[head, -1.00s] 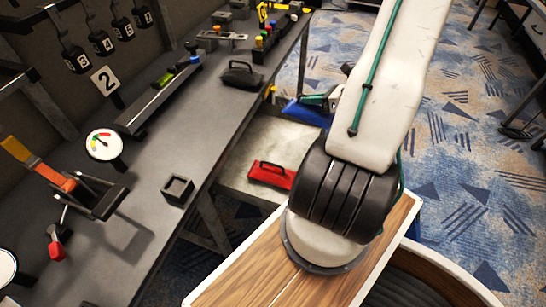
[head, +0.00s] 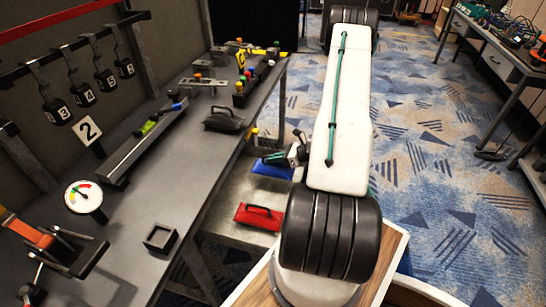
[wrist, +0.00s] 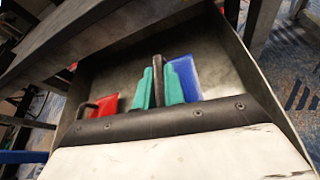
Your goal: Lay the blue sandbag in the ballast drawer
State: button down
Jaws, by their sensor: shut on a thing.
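The blue sandbag (head: 272,169) hangs by its dark handle from my gripper (head: 293,154). In the wrist view, the gripper's green fingers (wrist: 159,86) are shut on the handle, with the blue sandbag (wrist: 186,78) partly hidden behind them. The ballast drawer (head: 238,186) is a grey open tray beside and below the bench. The blue sandbag is over its far end; I cannot tell whether it touches the floor of the drawer. The drawer's grey inside (wrist: 222,62) also shows in the wrist view.
A red sandbag (head: 258,217) lies in the near part of the drawer; it is at left in the wrist view (wrist: 103,105). A black sandbag (head: 224,120) sits on the bench (head: 165,205). Carpet on the right is open up to another table (head: 490,45).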

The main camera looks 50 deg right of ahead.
aim_at(280, 166)
jog(key=shift+f, duration=2.15)
jog(key=shift+f, duration=0.1)
jog(key=c, duration=1.5)
grip_release()
jog(key=shift+f, duration=0.1)
